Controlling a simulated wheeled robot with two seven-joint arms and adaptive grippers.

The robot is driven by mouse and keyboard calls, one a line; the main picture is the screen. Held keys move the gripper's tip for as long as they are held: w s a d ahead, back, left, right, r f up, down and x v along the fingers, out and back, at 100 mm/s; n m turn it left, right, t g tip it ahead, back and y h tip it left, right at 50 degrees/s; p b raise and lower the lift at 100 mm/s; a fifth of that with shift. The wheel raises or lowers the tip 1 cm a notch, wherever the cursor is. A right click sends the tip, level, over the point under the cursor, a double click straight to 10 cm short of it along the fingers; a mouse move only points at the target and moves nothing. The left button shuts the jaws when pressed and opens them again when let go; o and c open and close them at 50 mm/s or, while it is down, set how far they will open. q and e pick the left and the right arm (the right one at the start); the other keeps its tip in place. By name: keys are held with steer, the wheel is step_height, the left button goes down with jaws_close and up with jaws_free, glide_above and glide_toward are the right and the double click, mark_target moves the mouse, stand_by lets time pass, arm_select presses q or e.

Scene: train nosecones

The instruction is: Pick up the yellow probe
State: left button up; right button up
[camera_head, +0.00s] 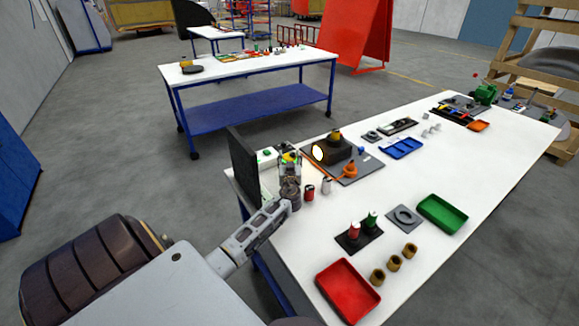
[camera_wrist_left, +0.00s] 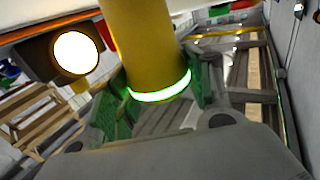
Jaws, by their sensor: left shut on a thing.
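The yellow probe (camera_wrist_left: 140,45) is a yellow cylinder with a glowing green ring. It fills the upper middle of the left wrist view, between the fingers of my left gripper (camera_wrist_left: 160,100). My left gripper (camera_head: 290,168) is shut on the probe, at the near left part of the white table in the head view. Only a small yellow bit of the probe (camera_head: 289,157) shows there, and the gripper hides most of it. I cannot tell whether the probe is clear of the table. My right gripper is not in view.
A dark box with a bright round light (camera_head: 318,153) stands close to the right of my left gripper. A black upright panel (camera_head: 243,165) stands to its left. A red can (camera_head: 309,192) and a white can (camera_head: 326,186) stand nearby. A red tray (camera_head: 347,291) lies nearer.

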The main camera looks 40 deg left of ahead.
arm_select(q)
steer(key=shift+r, duration=0.1)
steer(key=shift+c, duration=0.4)
steer(key=shift+r, duration=0.45)
step_height(320, 180, up, 7)
steer(key=shift+r, duration=1)
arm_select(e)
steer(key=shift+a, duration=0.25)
